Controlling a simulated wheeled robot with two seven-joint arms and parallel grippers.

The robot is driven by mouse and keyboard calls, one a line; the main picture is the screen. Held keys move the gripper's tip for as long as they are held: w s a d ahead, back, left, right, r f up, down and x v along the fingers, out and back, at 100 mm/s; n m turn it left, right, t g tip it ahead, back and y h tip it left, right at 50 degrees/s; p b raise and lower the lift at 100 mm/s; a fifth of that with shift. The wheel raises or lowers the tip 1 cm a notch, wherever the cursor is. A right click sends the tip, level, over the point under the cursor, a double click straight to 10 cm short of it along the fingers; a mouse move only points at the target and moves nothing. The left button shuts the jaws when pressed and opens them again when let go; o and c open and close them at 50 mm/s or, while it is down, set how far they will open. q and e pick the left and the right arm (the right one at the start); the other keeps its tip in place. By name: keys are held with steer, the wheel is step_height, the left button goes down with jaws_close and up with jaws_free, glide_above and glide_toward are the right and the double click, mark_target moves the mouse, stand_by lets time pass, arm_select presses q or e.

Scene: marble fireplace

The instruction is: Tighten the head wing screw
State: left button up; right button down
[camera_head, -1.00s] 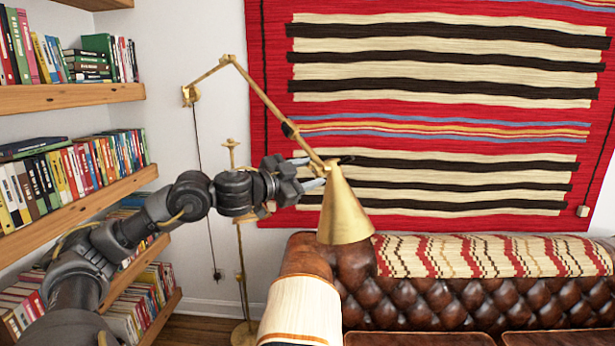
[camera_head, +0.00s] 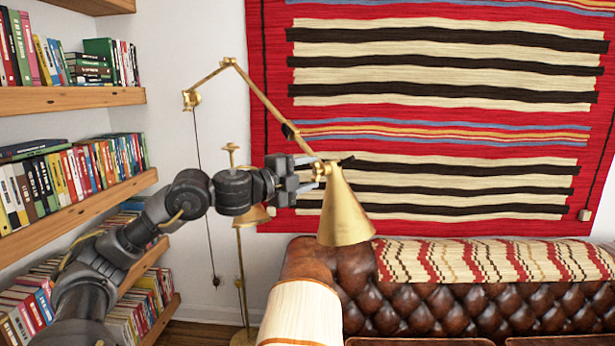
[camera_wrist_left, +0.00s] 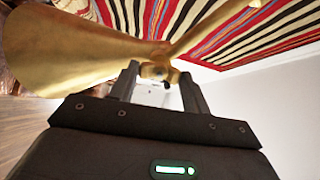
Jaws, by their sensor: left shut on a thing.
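The brass wall lamp has a jointed arm (camera_head: 268,105) and a cone-shaped head (camera_head: 345,213) that hangs in front of the striped rug. The head wing screw (camera_wrist_left: 154,72) shows in the left wrist view as a small brass piece between my fingers, at the joint of lamp head and arm. My left gripper (camera_head: 318,174) reaches in from the left and is shut on the wing screw. In the left wrist view the gripper (camera_wrist_left: 155,75) has a finger on each side of it, and the lamp head (camera_wrist_left: 60,55) fills the upper left. The right gripper is not in view.
A leather sofa (camera_head: 450,297) with a woven throw stands below the lamp. Bookshelves (camera_head: 80,97) line the left wall. A brass floor lamp (camera_head: 240,275) stands behind my left arm. A red striped rug (camera_head: 430,120) hangs on the back wall.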

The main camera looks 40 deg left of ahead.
arm_select(q)
steer(key=shift+m, duration=0.6)
steer(key=o, duration=1)
